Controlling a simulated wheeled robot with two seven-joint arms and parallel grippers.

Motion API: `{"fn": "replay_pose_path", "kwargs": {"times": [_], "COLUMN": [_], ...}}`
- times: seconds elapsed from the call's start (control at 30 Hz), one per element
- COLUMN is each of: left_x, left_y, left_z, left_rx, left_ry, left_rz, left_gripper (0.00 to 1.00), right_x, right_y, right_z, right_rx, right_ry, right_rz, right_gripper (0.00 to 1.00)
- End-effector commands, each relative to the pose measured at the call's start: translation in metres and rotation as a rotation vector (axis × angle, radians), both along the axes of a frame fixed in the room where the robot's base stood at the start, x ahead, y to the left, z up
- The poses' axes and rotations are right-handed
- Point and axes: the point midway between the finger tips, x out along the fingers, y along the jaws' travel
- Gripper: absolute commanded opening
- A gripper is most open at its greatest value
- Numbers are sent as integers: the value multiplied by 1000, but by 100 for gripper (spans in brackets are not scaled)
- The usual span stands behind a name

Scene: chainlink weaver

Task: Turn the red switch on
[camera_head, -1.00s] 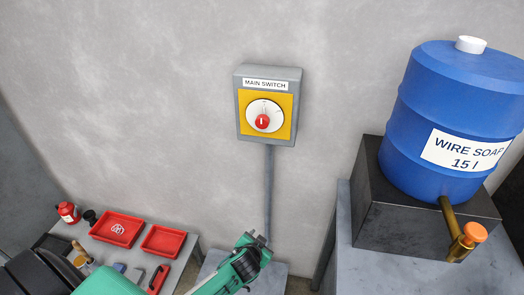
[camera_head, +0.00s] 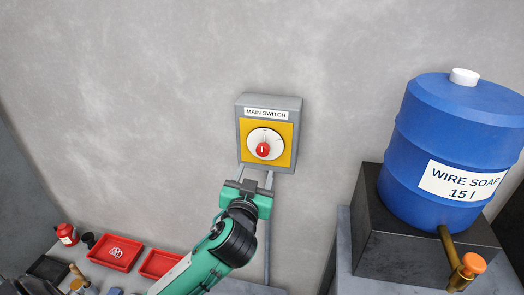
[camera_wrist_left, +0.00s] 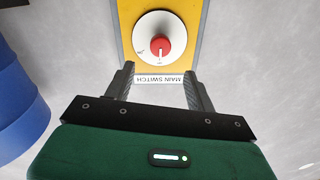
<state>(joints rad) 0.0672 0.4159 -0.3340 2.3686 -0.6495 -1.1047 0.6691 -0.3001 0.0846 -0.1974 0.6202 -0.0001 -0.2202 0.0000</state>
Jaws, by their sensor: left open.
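The red switch (camera_head: 263,149) is a red knob on a white round dial, set in a yellow plate on a grey wall box (camera_head: 269,103) labelled MAIN SWITCH. My left gripper (camera_head: 256,175) is open and empty, just below the box in the head view, with its fingers pointing up. In the left wrist view the red knob (camera_wrist_left: 161,46) shows upside down, beyond the two spread fingertips (camera_wrist_left: 158,72) and roughly centred between them. I see no contact with the knob. My right gripper is in neither view.
A blue drum (camera_head: 442,135) labelled WIRE SOAP with a brass tap stands on a dark block (camera_head: 395,240) at the right. Red trays (camera_head: 116,253) and a red can lie low at the left.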

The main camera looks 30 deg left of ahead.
Motion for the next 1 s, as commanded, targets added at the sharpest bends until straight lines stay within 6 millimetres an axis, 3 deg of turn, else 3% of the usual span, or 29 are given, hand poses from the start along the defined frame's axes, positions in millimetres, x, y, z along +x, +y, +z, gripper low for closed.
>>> {"fn": "replay_pose_path", "kwargs": {"times": [0.2, 0.4, 0.6, 0.93, 1.0], "left_x": [46, 77, 92, 94, 94], "left_y": [15, 24, 28, 29, 29], "left_z": [4, 2, 1, -1, -1], "left_rx": [4, 2, 1, 1, 0], "left_ry": [1, 2, 1, 1, 2], "left_rz": [3, 0, 1, 0, 0], "left_gripper": [56, 56, 56, 56, 42], "right_x": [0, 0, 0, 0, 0], "right_y": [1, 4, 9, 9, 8], "right_z": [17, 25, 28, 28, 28], "right_rx": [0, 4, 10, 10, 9], "right_ry": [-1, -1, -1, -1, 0], "right_rz": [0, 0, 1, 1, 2], "right_gripper": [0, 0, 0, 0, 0]}}
